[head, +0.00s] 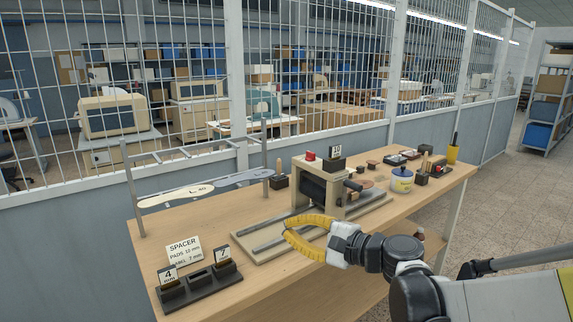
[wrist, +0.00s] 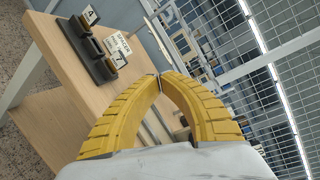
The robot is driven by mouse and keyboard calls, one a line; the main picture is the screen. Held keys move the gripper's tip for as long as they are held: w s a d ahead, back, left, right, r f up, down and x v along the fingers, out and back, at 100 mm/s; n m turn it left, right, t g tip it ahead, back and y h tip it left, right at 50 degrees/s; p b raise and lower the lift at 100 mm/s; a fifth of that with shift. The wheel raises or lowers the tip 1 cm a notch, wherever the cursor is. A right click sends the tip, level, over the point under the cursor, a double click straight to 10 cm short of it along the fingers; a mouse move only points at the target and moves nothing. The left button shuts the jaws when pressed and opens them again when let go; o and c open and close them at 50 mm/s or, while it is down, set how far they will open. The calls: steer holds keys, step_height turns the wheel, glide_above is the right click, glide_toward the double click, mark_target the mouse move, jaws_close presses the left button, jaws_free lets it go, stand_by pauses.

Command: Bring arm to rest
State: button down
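My gripper (head: 287,229) has two curved yellow fingers and hangs over the front of the wooden bench (head: 215,240), at the near end of the stamping press (head: 322,183). In the wrist view, the fingertips of my gripper (wrist: 160,79) meet, and I see nothing held between them. The arm reaches in from the right in the head view. My gripper looks apart from the bench top, though the exact height is hard to tell.
A slotted block with number tags (head: 200,285) and a spacer sign (head: 184,250) stand at the bench's near left. A rack (head: 141,215) holds flat pieces behind them. A blue-lidded pot (head: 401,181) stands right of the press. A mesh fence (head: 190,100) runs behind.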

steer(key=s+d+f+n+g+h, duration=0.1)
steer(key=s+d+f+n+h, duration=0.2)
steer(key=s+d, duration=0.3)
steer(key=s+d+f+n+g+h, duration=0.1)
steer(key=s+d+f+n+h, duration=0.2)
steer(key=s, duration=0.7)
steer(key=s+d+f+n+g+h, duration=0.1)
steer(key=s+d+f+n+h, duration=0.2)
steer(key=s+d+n+h, duration=0.3)
steer(key=s+d+h, duration=0.1)
steer(key=s+d, duration=0.1)
steer(key=shift+d+f, duration=0.35)
steer(key=shift+f, duration=0.05)
steer(key=shift+s, duration=0.15)
